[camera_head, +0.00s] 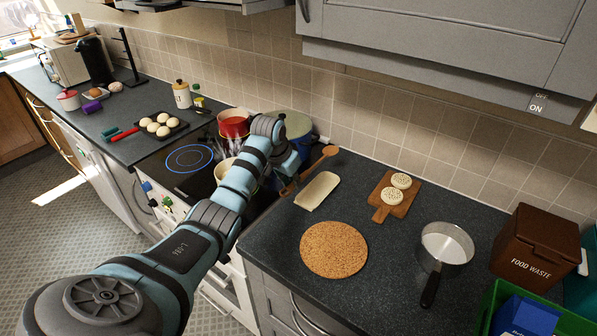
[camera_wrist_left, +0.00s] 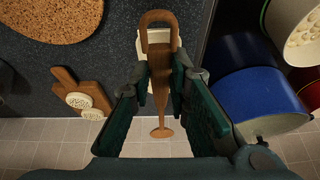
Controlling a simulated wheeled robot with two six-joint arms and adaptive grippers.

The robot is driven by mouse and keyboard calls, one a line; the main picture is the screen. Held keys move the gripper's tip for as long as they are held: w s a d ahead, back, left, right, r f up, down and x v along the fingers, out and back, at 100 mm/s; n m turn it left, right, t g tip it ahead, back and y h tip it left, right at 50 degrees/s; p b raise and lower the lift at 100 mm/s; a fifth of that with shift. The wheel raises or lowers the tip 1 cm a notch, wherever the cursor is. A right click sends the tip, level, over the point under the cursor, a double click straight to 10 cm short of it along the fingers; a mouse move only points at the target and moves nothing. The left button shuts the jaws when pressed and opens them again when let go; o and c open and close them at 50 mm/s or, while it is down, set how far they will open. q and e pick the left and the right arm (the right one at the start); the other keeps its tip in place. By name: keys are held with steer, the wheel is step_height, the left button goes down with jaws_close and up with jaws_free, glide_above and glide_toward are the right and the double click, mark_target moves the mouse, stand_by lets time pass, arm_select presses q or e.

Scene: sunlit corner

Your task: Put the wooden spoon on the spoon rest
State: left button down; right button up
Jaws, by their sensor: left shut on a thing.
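My left gripper (camera_head: 292,170) is shut on the wooden spoon (camera_head: 329,151), just left of the spoon rest. One rounded end of the spoon shows beyond the gripper toward the wall; part of its length is hidden by the gripper. The left wrist view shows the spoon (camera_wrist_left: 161,75) running between the two fingers (camera_wrist_left: 160,90), with a brown loop shape at its top end. The cream, oblong spoon rest (camera_head: 317,191) lies on the dark worktop, empty in the head view. In the wrist view the spoon rest (camera_wrist_left: 143,65) is partly hidden behind the spoon. My right gripper is not in view.
A cork mat (camera_head: 333,249), a board (camera_head: 390,209) with two crumpets, a saucepan (camera_head: 446,243) and a food waste bin (camera_head: 536,248) stand to the right. Pots, one red (camera_head: 234,121) and one blue (camera_wrist_left: 243,92), crowd the hob side. The tiled wall is behind.

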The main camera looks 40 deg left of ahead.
mark_target(290, 188)
arm_select(q)
steer(key=f, duration=0.1)
steer(key=f+b, duration=0.1)
steer(key=f, duration=0.1)
steer(key=shift+s+f, duration=0.15)
steer(key=shift+s, duration=0.25)
steer(key=b+x, duration=0.1)
steer(key=x, duration=0.1)
steer(key=b+x, duration=0.2)
steer(key=s+b+x, duration=0.1)
steer(key=x, duration=0.1)
steer(key=shift+w+d+f, duration=0.1)
steer(key=shift+f, duration=0.15)
steer(key=shift+f+b, duration=0.35)
steer(key=shift+s+f, duration=0.15)
steer(key=shift+s, duration=0.2)
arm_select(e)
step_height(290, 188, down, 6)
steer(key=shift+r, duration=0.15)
arm_select(q)
steer(key=shift+f, duration=0.15)
steer(key=shift+f+b, duration=0.4)
steer(key=shift+f, duration=0.3)
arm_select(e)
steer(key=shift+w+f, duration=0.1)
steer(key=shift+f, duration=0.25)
arm_select(q)
steer(key=c, duration=1.4)
jaws_free()
steer(key=shift+c, duration=0.2)
